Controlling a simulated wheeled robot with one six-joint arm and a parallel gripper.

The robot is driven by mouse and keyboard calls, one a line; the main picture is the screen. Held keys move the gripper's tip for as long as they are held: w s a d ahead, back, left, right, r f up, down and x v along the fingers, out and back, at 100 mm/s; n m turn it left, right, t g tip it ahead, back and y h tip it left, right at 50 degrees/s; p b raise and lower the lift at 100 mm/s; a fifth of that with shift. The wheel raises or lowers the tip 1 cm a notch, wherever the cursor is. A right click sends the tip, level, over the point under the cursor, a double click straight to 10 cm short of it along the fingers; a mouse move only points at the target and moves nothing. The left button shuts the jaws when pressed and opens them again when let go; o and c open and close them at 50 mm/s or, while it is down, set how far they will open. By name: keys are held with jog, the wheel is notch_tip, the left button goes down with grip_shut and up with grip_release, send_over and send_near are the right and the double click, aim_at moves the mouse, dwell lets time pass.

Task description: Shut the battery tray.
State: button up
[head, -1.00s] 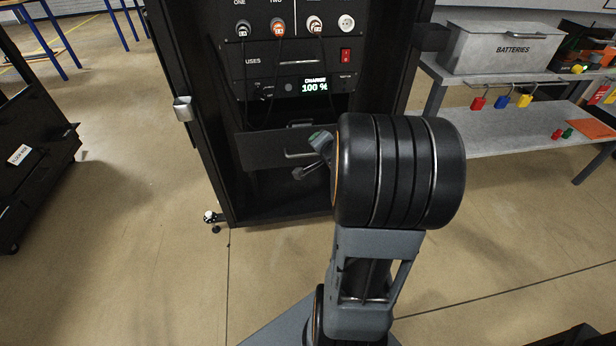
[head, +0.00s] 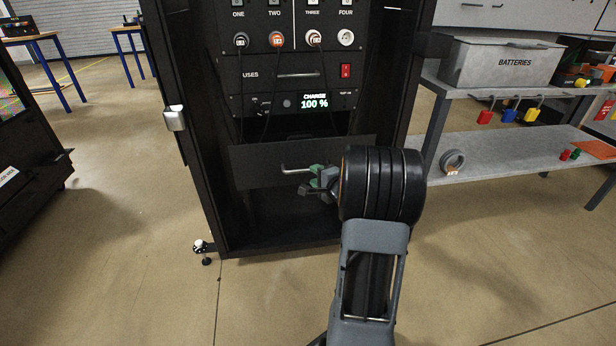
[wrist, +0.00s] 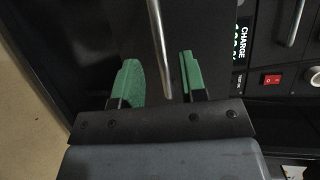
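The battery tray (head: 255,165) is a black drawer low in the black rack. Its front panel stands out from the rack, with a dark gap above it. Its metal bar handle (head: 296,169) is on the front, and the handle also shows in the wrist view (wrist: 158,40). My gripper (head: 316,178) is at the right end of the handle. In the wrist view my gripper (wrist: 159,60) is open, its two green fingers apart with the handle bar between them. I see space on both sides of the bar. My wrist hides part of the tray's right side.
Above the tray are a charge panel (head: 290,103) reading 100 % and a row of sockets with hanging cables. A shelf table (head: 500,160) with a batteries box (head: 500,62) stands on the right. The rack's side wall (head: 197,150) is left of the tray. Floor in front is clear.

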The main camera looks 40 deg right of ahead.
jog(key=shift+w+d+f+b, duration=0.15)
jog(key=shift+w+b, duration=0.1)
jog(key=shift+w, duration=0.6)
jog(key=shift+w+a+f+b, duration=0.15)
jog(key=shift+w+b, duration=0.1)
jog(key=shift+w, duration=0.55)
jog(key=shift+w+d+f+b, duration=0.15)
jog(key=shift+w+b, duration=0.1)
jog(key=shift+w, duration=0.6)
jog(key=shift+c, duration=0.4)
grip_shut()
